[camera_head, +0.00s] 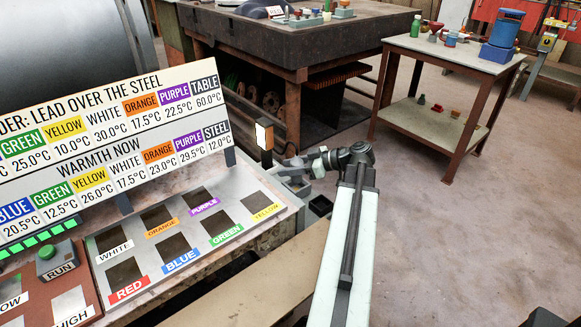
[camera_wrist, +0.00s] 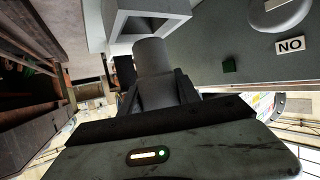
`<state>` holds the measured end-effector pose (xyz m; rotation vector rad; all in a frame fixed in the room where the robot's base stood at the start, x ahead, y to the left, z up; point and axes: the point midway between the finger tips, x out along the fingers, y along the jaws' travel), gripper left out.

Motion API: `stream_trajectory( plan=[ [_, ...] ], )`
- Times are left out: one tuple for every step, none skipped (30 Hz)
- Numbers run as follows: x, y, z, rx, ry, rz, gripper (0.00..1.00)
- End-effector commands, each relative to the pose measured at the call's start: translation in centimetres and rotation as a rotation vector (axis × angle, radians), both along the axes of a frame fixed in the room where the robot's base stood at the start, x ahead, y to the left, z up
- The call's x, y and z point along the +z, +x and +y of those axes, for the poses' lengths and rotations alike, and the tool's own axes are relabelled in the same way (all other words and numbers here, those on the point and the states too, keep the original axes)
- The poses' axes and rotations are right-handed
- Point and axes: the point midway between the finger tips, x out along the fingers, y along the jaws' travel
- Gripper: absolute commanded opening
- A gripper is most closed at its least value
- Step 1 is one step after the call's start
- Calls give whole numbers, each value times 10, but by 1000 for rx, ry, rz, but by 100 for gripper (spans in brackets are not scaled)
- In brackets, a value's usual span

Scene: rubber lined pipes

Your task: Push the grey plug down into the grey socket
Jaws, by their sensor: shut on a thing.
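In the wrist view my gripper (camera_wrist: 157,92) is shut on the grey plug (camera_wrist: 151,58), a plain grey cylinder that sticks out beyond the fingers. The grey socket (camera_wrist: 180,25), a square block with a square hollow, lies just beyond the plug's end. The plug's end overlaps the near edge of the socket's opening in this view. I cannot tell whether they touch, and the plug does not look seated inside. In the head view my gripper (camera_head: 289,163) is small at the bench's right end, and the plug cannot be made out there.
A sloped panel (camera_head: 228,203) with colour-labelled square openings and a large sign (camera_head: 110,140) stand left of my arm. A small lit post (camera_head: 264,138) stands close beside my gripper. A grey surface with a "NO" label (camera_wrist: 290,45) lies right of the socket. Open floor (camera_head: 450,240) lies right.

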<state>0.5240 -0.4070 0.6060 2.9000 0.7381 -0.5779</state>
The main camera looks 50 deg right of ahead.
Motion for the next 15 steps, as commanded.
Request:
stream_trajectory(
  plan=[
    [0, 0, 0, 0, 0, 0, 0],
    [0, 0, 0, 0, 0, 0, 0],
    [0, 0, 0, 0, 0, 0, 0],
    [0, 0, 0, 0, 0, 0, 0],
    [0, 0, 0, 0, 0, 0, 0],
    [0, 0, 0, 0, 0, 0, 0],
    [0, 0, 0, 0, 0, 0, 0],
    [0, 0, 0, 0, 0, 0, 0],
    [-1, 0, 0, 0, 0, 0, 0],
    [-1, 0, 0, 1, 0, 0, 0],
    [-2, 0, 0, 1, 0, 0, 0],
    [-3, 0, 0, 1, 0, 0, 0],
    [-3, 0, 1, 1, 0, 0, 0],
    [-4, 0, 1, 1, 0, 0, 0],
    [-5, 0, 1, 1, 0, 0, 0]
  ],
)
